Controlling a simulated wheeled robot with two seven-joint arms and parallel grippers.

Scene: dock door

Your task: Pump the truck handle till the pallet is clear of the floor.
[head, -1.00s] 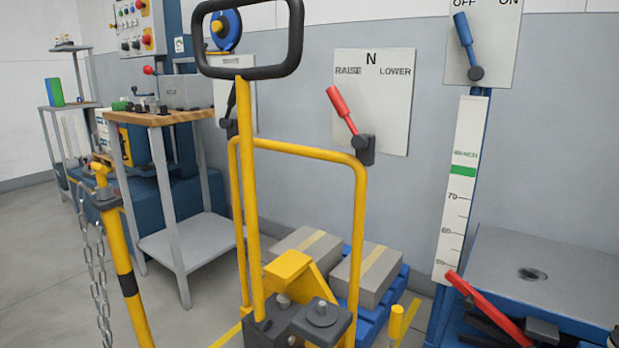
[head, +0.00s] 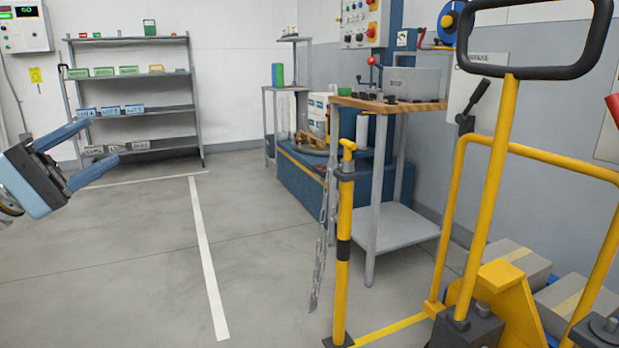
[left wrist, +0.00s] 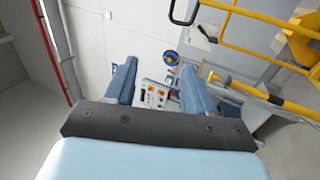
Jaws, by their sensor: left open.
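The yellow pallet truck stands at the right of the head view. Its upright handle (head: 500,165) ends in a black loop grip (head: 535,71). The yellow truck body (head: 508,290) is at the lower right. Behind it, grey boxes (head: 512,262) with tan tape show; the pallet under them is hidden or cut off, so I cannot tell its height. My left gripper (head: 102,152) is open and empty at the far left of the head view, well apart from the handle. Its two blue fingers also show in the left wrist view (left wrist: 157,88), with nothing between them. My right gripper is not in view.
A yellow post (head: 344,250) with a hanging chain (head: 322,235) stands left of the truck. Behind it is a wood-topped stand (head: 390,104). A shelf rack (head: 135,108) is at the back left. The floor (head: 110,270) at left is clear.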

